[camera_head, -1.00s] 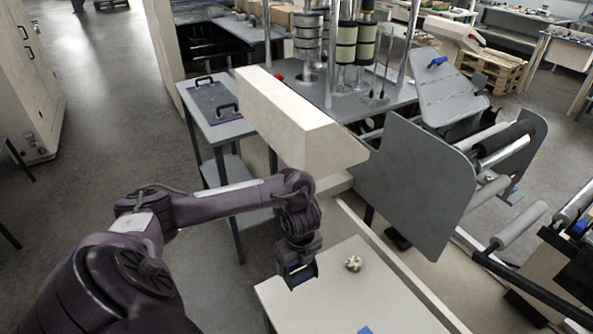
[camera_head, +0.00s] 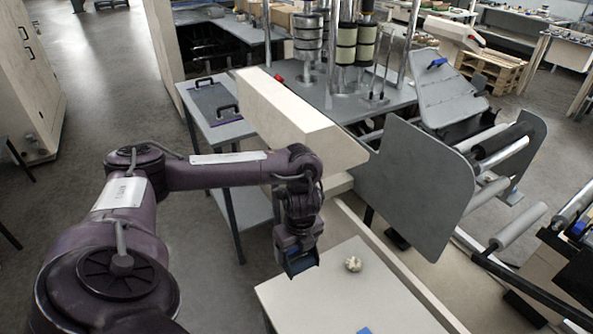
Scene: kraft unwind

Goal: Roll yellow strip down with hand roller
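My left gripper (camera_head: 300,267) hangs pointing down above the left edge of the pale table (camera_head: 335,300). A dark blue-edged part shows at its tip, and I cannot tell whether this is a held thing or the fingers. No yellow strip and no hand roller can be made out clearly. A small crumpled cream object (camera_head: 353,264) lies on the table to the right of the gripper, apart from it. A bit of a blue thing (camera_head: 365,331) shows at the bottom picture edge. My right gripper is not in view.
A long cream beam-like block (camera_head: 290,120) stands behind my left forearm. A grey machine plate (camera_head: 415,185) and rollers (camera_head: 520,225) are to the right. A side table (camera_head: 225,131) with a black-handled panel stands at the back left. The table's middle is mostly clear.

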